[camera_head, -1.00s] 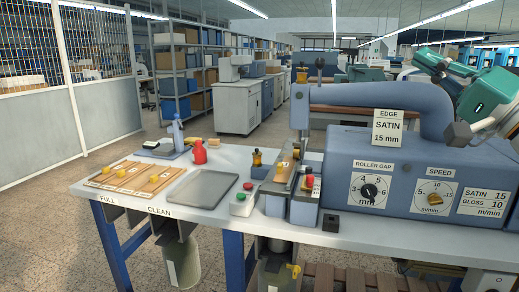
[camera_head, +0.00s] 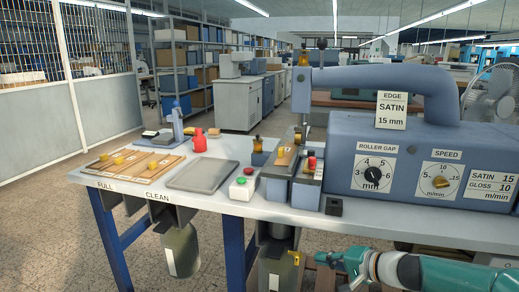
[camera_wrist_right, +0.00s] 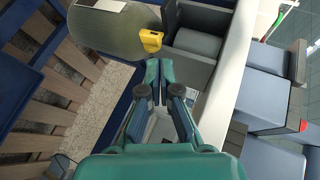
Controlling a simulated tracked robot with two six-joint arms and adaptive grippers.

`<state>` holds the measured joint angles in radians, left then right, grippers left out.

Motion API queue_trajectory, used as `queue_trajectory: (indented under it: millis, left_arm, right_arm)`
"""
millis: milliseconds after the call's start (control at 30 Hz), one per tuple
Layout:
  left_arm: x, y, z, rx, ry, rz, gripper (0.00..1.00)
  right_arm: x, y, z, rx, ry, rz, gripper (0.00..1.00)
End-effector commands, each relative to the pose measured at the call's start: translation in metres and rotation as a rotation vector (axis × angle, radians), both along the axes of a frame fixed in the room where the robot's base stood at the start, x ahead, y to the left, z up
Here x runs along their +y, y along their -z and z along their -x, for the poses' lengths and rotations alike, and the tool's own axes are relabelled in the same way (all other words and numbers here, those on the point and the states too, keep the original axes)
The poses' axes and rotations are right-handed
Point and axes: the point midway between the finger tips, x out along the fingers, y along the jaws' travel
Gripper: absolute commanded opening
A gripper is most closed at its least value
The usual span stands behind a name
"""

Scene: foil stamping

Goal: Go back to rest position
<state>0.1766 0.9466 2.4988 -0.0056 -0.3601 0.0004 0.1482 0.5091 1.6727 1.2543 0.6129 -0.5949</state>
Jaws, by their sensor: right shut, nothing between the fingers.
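My right gripper (camera_head: 328,259) is low at the bottom right of the head view, in front of the workbench's front edge and below its top. Its teal wrist and forearm come in from the right. In the right wrist view its two fingers (camera_wrist_right: 158,78) are together with nothing between them. A yellow part (camera_wrist_right: 151,40) is just beyond the fingertips, apart from them as far as I can tell. My left gripper is out of view.
The workbench (camera_head: 300,217) carries the blue roller machine (camera_head: 400,140), a grey tray (camera_head: 203,175), a wooden board (camera_head: 135,165) and a red-green button box (camera_head: 243,187). Floor at lower left is clear.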

Motion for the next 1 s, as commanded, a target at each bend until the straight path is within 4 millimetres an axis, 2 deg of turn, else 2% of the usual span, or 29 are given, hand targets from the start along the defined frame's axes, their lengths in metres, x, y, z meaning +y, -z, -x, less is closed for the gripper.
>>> queue_trajectory:
  millis: [33,100,167,200,367,400,467,500,600,700,800,867,933,1000]
  left_arm:
    - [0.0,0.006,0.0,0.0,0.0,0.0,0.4]
    - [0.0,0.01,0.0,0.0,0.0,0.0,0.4]
    - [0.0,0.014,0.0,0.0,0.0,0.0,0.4]
    - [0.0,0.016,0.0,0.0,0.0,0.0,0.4]
    - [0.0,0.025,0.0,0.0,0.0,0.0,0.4]
    - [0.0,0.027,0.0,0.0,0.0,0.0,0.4]
    - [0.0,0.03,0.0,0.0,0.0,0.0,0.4]
    - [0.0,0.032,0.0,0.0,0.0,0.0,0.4]
    - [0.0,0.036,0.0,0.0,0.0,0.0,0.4]
    - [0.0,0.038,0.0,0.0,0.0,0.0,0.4]
    - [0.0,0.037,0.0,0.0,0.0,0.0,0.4]
    - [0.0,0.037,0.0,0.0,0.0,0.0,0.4]
    - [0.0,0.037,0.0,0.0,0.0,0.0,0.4]
    - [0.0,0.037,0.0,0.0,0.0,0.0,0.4]
  right_arm:
    - [0.007,0.043,0.012,0.071,-0.021,0.03,0.0]
    - [0.015,0.093,0.031,0.159,-0.051,0.08,0.0]
    - [0.021,0.134,0.051,0.232,-0.08,0.124,0.0]
    - [0.024,0.161,0.066,0.281,-0.103,0.157,0.0]
    - [0.035,0.259,0.14,0.461,-0.207,0.292,0.0]
    - [0.036,0.281,0.162,0.501,-0.239,0.328,0.0]
    - [0.038,0.312,0.196,0.555,-0.291,0.383,0.0]
    - [0.039,0.329,0.219,0.584,-0.327,0.421,0.0]
    - [0.04,0.363,0.273,0.633,-0.421,0.507,0.0]
    - [0.04,0.383,0.321,0.643,-0.511,0.578,0.0]
    - [0.042,0.387,0.352,0.604,-0.571,0.627,0.0]
    - [0.043,0.386,0.36,0.56,-0.587,0.647,0.0]
    - [0.045,0.384,0.358,0.497,-0.578,0.661,0.0]
    - [0.044,0.384,0.337,0.435,-0.504,0.667,0.0]
